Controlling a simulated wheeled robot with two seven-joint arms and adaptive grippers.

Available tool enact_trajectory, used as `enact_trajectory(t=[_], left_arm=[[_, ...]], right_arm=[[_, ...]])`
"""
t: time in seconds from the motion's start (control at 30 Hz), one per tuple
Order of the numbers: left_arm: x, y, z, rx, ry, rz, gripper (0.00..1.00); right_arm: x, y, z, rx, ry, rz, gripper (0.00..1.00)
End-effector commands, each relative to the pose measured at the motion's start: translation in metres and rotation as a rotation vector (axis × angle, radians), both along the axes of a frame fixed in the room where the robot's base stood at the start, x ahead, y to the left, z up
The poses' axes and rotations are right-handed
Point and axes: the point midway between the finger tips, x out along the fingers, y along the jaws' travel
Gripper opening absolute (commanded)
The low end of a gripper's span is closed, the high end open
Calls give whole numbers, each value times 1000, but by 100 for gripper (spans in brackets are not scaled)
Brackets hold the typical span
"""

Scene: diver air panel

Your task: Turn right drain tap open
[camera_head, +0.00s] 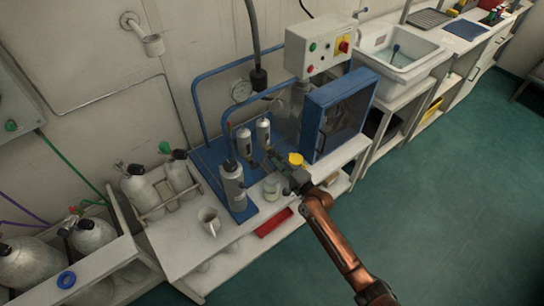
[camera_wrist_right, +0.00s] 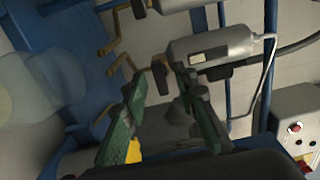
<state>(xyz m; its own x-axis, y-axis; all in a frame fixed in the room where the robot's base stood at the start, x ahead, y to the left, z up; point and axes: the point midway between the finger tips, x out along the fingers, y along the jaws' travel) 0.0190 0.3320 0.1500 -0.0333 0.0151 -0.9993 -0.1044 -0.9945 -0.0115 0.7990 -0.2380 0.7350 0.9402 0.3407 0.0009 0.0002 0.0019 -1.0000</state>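My right gripper (camera_head: 272,160) reaches in from the lower right to the blue panel, just below two silver filter cylinders. In the right wrist view its green fingers (camera_wrist_right: 160,77) are open. A brass-and-dark tap lever, seemingly the right drain tap (camera_wrist_right: 159,76), lies at the gap between the fingertips; I cannot tell whether they touch it. It sits at the lower end of the right filter (camera_wrist_right: 212,46), which also shows in the head view (camera_head: 263,131). Another brass tap lever (camera_wrist_right: 122,56) is beside it, outside the fingers. My left gripper is not in view.
A grey cylinder (camera_head: 232,183) stands left of the gripper, and a glass jar (camera_head: 279,188) is just below it. A mug (camera_head: 209,220) stands on the bench. The green floor is clear.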

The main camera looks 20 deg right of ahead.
Motion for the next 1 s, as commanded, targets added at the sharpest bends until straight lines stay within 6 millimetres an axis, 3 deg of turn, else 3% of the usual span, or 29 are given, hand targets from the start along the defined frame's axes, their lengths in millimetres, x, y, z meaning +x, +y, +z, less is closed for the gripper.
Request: enact_trajectory(t=[0.17,0.47,0.87,1.0], left_arm=[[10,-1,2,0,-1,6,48],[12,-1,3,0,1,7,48],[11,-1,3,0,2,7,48],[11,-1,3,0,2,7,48]], right_arm=[[15,5,-1,-1,1,0,26],[18,6,0,-3,1,0,26],[17,7,0,-3,1,0,0],[17,7,-1,-3,1,0,0]])
